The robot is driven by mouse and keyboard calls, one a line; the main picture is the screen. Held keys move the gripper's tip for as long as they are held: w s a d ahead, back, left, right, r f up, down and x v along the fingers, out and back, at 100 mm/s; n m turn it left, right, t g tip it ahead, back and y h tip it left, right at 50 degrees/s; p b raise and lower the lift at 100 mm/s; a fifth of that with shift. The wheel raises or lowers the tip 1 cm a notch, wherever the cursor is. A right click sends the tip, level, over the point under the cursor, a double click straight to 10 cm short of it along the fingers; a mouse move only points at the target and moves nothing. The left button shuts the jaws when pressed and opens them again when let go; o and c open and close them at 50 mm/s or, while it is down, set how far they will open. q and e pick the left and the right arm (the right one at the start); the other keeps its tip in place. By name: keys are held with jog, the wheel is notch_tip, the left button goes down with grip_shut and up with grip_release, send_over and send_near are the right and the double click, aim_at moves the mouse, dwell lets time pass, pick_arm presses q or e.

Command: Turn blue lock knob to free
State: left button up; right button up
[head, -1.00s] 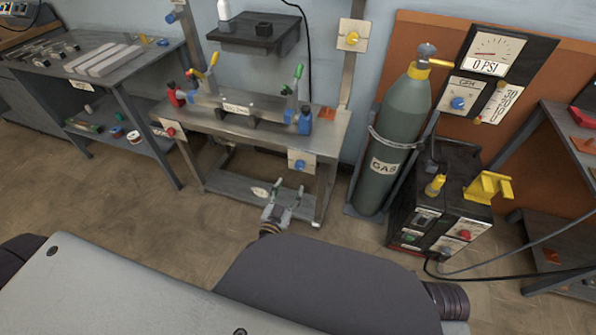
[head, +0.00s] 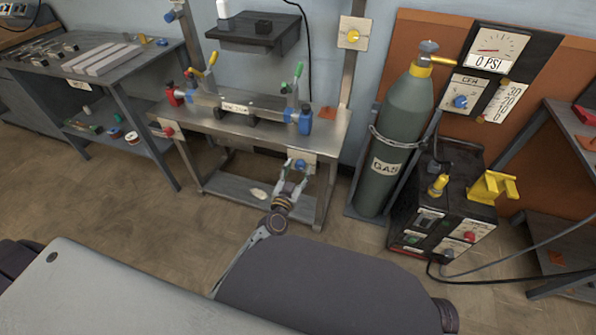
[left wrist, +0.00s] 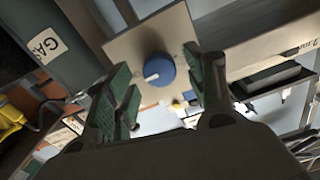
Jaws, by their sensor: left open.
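The blue lock knob (head: 301,166) sits on a pale square plate at the front right of the steel fixture table (head: 262,128). In the left wrist view the round knob (left wrist: 158,70) shows face-on, with a white mark on its face pointing to the lower left. My left gripper (head: 297,174) is open right in front of the plate. In the left wrist view its green-padded fingers (left wrist: 165,90) stand to either side of the knob, with gaps between. I cannot tell how far the fingertips are from the plate. My right gripper is not in view.
A grey gas cylinder (head: 394,135) stands right of the table, beside a dark machine (head: 440,215) with a yellow bracket. A plate with a red knob (head: 169,132) is at the table's front left. A lower shelf (head: 235,195) sits under the table.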

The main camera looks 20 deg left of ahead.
pick_arm(q)
jog(key=shift+w, duration=0.4)
jog(key=c, duration=1)
jog(key=shift+c, duration=0.2)
